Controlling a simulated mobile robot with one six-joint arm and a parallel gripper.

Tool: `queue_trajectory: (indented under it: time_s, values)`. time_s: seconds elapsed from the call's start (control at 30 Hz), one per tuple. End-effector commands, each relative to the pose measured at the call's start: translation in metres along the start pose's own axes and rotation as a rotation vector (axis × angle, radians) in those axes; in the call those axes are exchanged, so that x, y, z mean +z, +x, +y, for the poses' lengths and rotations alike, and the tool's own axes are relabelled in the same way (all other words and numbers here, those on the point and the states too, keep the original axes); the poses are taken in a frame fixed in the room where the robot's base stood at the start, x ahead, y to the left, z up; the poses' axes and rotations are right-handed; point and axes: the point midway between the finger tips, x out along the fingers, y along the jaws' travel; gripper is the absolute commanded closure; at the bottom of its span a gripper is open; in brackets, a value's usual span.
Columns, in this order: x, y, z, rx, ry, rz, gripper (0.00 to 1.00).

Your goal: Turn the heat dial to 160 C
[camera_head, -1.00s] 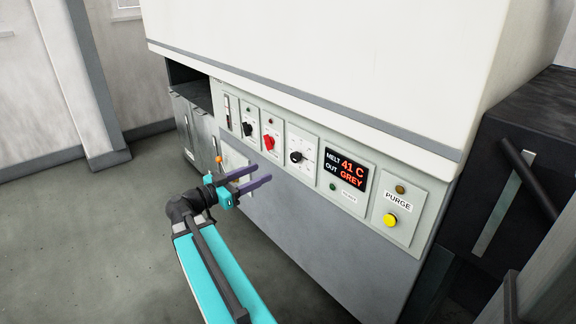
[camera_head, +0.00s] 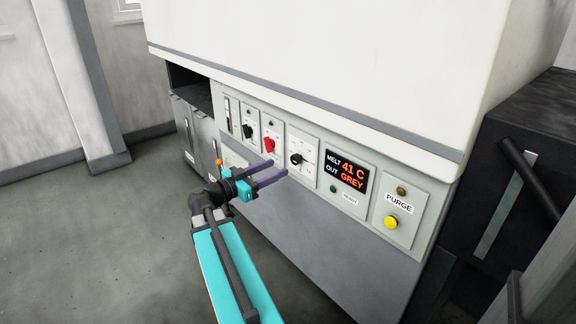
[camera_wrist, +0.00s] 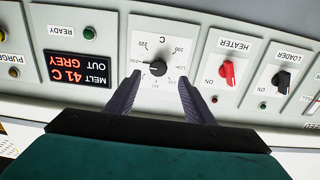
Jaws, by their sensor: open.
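The heat dial (camera_head: 296,159) is a black knob on a pale scale plate in the machine's front panel. In the wrist view the dial (camera_wrist: 157,68) appears upside down, marked C, with its pointer toward the left of the picture. My gripper (camera_head: 277,172) is open and empty, its two purple fingers pointing at the panel just short of the dial. In the wrist view the fingers stand apart below the dial, one to each side. The display (camera_head: 347,172) reads MELT 41 C, OUT GREY.
The red heater switch (camera_head: 269,145) and black loader switch (camera_head: 248,131) are left of the dial. The yellow purge button (camera_head: 391,222) is at the right. A green lamp (camera_head: 333,188) sits under the display. Open floor (camera_head: 90,240) lies at the left.

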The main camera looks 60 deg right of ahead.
Motion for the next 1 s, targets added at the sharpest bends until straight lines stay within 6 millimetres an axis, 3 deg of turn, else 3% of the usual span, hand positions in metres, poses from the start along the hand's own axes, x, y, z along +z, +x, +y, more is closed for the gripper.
queue_trajectory:
  time_s: [0.53,1.0]
  values:
    - [0.001,0.065,0.000,0.003,0.001,0.000,0.52]
    - [0.000,0.075,0.000,0.001,0.000,0.000,0.52]
